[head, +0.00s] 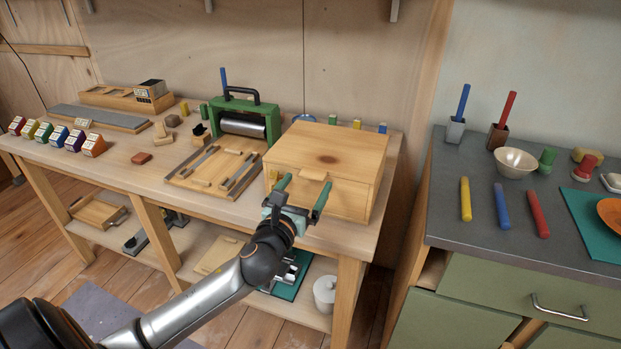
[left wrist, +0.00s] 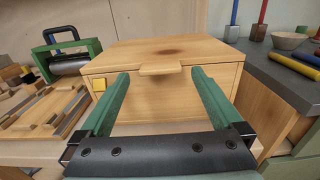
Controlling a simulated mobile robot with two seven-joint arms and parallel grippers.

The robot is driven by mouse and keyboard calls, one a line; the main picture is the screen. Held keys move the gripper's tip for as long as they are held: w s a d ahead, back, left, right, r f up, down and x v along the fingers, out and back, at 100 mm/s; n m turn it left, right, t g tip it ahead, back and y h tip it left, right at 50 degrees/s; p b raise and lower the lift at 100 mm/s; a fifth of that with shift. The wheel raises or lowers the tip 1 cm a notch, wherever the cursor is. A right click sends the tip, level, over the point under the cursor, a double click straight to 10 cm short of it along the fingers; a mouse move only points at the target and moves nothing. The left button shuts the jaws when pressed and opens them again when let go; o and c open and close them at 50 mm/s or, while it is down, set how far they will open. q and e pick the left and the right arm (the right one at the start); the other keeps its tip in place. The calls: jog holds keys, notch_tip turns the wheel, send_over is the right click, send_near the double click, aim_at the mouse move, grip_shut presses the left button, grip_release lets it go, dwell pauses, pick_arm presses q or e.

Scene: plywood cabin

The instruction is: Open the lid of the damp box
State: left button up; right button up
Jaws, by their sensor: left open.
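The damp box (head: 335,152) is a pale wooden box with a dark round mark on its lid, at the right end of the wooden bench. Its lid lies shut and has a small wooden tab (head: 314,175) at the front edge. The box (left wrist: 166,100) and its tab (left wrist: 160,69) also show in the left wrist view. My left gripper (head: 301,182) is in front of the box with its green fingers apart. In the left wrist view the fingers (left wrist: 158,75) lie to either side of the tab, with nothing between them. I cannot tell how far they are from the front wall. My right gripper is not in view.
A green press (head: 243,115) and a wooden tray (head: 215,168) stand left of the box. A grey counter (head: 480,220) with coloured sticks and a bowl (head: 516,162) is to the right, across a narrow gap. A lower shelf holds several things.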

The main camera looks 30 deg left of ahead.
aim_at(311, 178)
pick_arm(q)
jog(key=shift+x, duration=1.7)
jog(key=shift+c, duration=0.2)
grip_shut()
